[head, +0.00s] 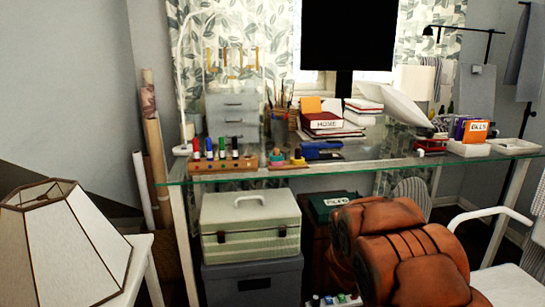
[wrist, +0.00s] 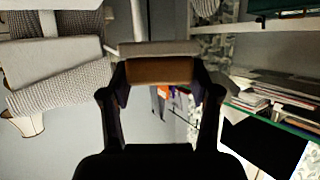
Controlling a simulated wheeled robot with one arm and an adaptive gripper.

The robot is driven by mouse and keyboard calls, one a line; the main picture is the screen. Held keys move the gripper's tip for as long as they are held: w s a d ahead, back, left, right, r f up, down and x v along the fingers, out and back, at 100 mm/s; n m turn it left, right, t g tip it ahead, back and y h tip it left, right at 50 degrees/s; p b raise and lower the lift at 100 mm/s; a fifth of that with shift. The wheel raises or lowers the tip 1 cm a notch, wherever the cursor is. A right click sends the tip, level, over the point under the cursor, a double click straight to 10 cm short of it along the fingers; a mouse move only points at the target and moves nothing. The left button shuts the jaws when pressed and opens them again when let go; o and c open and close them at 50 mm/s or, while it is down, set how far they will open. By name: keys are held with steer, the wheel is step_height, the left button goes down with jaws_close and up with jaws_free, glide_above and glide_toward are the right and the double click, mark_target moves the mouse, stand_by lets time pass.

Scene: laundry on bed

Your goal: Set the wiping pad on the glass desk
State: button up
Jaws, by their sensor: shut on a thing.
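The wiping pad (wrist: 158,70) is a block with a brown face and a grey layer, seen in the wrist view. My gripper (wrist: 159,84) is shut on it, one finger at each end. Neither the pad nor my gripper shows in the head view. The glass desk (head: 350,167) spans the middle of the head view, with a greenish front edge. Its green edge also shows at the right of the wrist view (wrist: 284,128), which looks upside down. The pad appears apart from the desk.
On the desk are a marker rack (head: 222,163), small bottles (head: 297,157), a book stack (head: 322,122), a monitor (head: 347,35) and a white tray (head: 468,149). An orange-brown padded item (head: 405,250) and a lampshade (head: 62,245) stand in front. Some front glass is bare.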

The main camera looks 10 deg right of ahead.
steer(key=w+a+r+n+t+y, duration=0.1)
steer(key=a+r+n+t+y, duration=0.2)
steer(key=a, duration=0.6)
steer(key=w+a+r+n+t+y+p, duration=0.1)
steer(key=w+a+r+n+y, duration=0.1)
steer(key=a+r, duration=0.5)
steer(key=w+a+r+n+t+y, duration=0.1)
steer(key=a+r+n+y, duration=0.15)
steer(key=a, duration=0.75)
step_height(320, 180, up, 30)
steer(key=p, duration=2.9)
steer(key=shift+w+f, duration=0.2)
steer(key=shift+d, duration=0.1)
